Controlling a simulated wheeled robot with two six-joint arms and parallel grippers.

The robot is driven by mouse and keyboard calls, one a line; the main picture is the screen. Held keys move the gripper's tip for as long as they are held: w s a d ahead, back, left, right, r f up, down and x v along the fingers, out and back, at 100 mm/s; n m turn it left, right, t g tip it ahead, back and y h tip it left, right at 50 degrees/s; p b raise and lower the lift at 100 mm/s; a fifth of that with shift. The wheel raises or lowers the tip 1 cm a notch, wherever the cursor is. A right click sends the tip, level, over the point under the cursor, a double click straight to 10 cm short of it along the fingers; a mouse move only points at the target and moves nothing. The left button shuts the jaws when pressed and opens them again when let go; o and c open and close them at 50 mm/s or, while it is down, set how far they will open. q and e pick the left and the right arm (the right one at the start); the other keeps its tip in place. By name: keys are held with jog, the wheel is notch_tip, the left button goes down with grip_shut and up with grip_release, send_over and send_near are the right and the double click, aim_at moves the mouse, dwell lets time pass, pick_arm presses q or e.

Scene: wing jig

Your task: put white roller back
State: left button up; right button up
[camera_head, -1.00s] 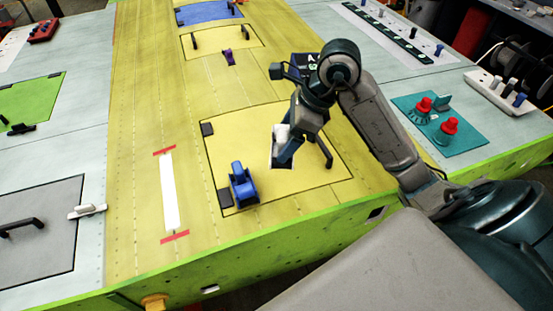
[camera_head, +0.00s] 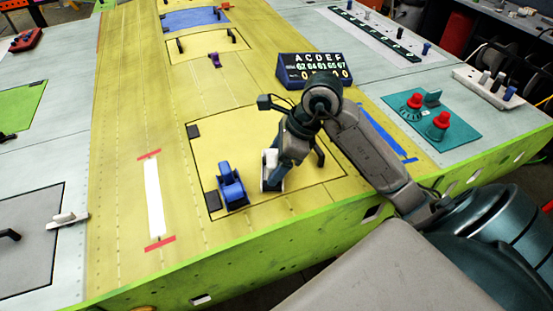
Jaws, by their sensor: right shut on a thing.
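The white roller (camera_head: 269,165) is at the yellow panel (camera_head: 235,130) with the black outline, toward the front of the yellow strip. My right gripper (camera_head: 272,172) reaches down from the right and is shut on it. Its fingers are partly hidden by the wrist, and I cannot tell whether the roller touches the panel. A blue roller-like tool (camera_head: 231,184) stands just left of the gripper, apart from it. My left gripper is out of view.
A black handle (camera_head: 320,152) is right of my gripper. A digit display (camera_head: 314,69) stands behind the arm. A teal plate (camera_head: 432,117) with red knobs is at right. A white strip (camera_head: 154,200) between red marks lies left. The green front edge (camera_head: 250,240) is close.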

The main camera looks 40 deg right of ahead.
jog(key=o, duration=1)
jog(key=shift+o, duration=0.2)
jog(key=shift+r, duration=0.1)
jog(key=shift+r+p, duration=0.15)
jog(key=shift+p, duration=0.15)
jog(key=shift+s+d+r, duration=0.1)
jog(key=shift+d+r, duration=0.1)
jog(key=shift+r, duration=0.05)
jog(key=b+v, duration=0.3)
jog(key=v, duration=0.8)
jog(key=shift+s, duration=0.1)
